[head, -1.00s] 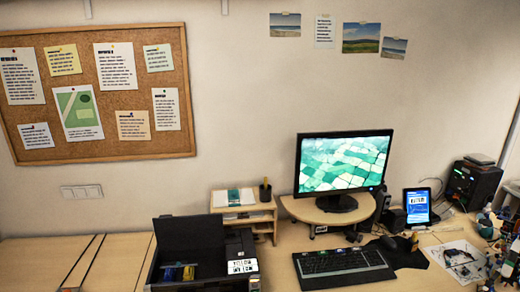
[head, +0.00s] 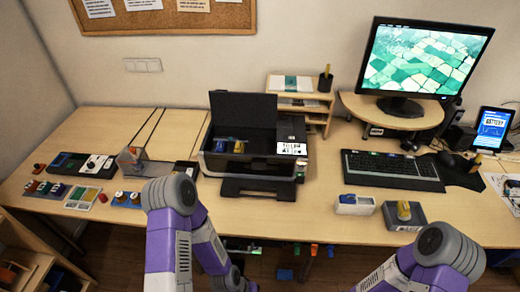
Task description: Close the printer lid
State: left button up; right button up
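The black printer (head: 258,150) stands on the desk left of the picture's middle. Its lid (head: 243,109) is up, tilted back toward the wall, and coloured parts show inside the open body. A white label (head: 291,148) is on its right side and a tray (head: 258,188) sticks out at the front. Both my purple and grey arms reach in from the bottom edge, the left one in front of and left of the printer, the right one at the lower right. Neither gripper can be made out in the head view.
A small wooden shelf (head: 304,100) stands behind the printer's right side. The monitor (head: 425,57), keyboard (head: 389,164) and small boxes (head: 404,215) are to the right. Small parts and trays (head: 85,165) lie on the left.

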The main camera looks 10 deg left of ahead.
aim_at(251, 109)
jog(key=z, duration=2.85)
jog(key=k, duration=1.5)
jog(key=u, duration=1.8)
